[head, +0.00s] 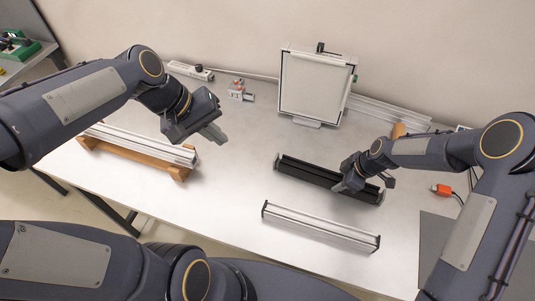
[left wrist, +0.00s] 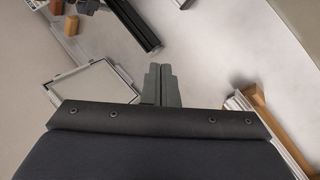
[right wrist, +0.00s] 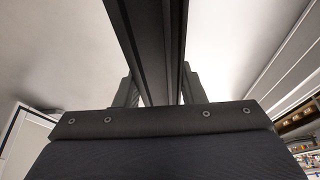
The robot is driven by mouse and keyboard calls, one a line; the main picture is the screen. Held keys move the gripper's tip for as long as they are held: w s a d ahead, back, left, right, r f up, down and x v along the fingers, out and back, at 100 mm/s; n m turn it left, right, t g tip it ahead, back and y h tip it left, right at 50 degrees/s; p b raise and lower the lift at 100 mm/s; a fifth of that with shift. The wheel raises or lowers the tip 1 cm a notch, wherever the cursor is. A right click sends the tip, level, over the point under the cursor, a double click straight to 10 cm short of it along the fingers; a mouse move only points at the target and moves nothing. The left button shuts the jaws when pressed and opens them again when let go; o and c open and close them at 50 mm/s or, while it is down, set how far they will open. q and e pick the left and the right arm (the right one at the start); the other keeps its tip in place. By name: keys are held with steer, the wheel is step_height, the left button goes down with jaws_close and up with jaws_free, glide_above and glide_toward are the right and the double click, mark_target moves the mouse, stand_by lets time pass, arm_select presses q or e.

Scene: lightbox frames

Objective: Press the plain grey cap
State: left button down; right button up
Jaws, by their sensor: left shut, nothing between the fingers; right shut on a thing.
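A long black profile (head: 310,172) lies on the table right of centre, with a small end piece at each end. The end pieces are too small to tell which is the plain grey cap. My right gripper (head: 345,188) is shut on the black profile near its right part; in the right wrist view the profile (right wrist: 155,40) runs between the fingers. My left gripper (head: 220,135) is shut and empty, raised above the table to the left of the profile. In the left wrist view its fingertips (left wrist: 160,68) are together, apart from the profile's near end (left wrist: 151,46).
A silver profile (head: 320,227) with dark ends lies in front. More silver profiles (head: 140,142) rest on wooden supports (head: 180,173) at left. A framed white panel (head: 315,85) stands behind. An orange connector (head: 442,190) lies at right. Table between left gripper and black profile is clear.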

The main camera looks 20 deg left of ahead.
mark_target(276, 161)
arm_select(q)
steer(key=w+a+f+n+g+h, duration=0.1)
steer(key=w+a+f+n, duration=0.1)
steer(key=w+f+n, duration=0.3)
steer(key=w+a+f+n+g+h, duration=0.1)
steer(key=w+a+f, duration=0.15)
steer(key=w, duration=0.55)
steer(key=w+a+f+n+g+h, duration=0.1)
steer(key=w+f+n, duration=0.3)
steer(key=f, duration=0.9)
steer(key=shift+w+a+f+g+h, duration=0.2)
steer(key=shift+w+a+g+h, duration=0.1)
steer(key=shift+w+h, duration=0.3)
steer(key=shift+w+d, duration=0.1)
steer(key=x, duration=0.9)
steer(key=shift+d+f, duration=0.15)
steer(key=shift+f, duration=0.15)
steer(key=d, duration=0.3)
steer(key=shift+d+f, duration=0.15)
steer(key=shift+d, duration=0.45)
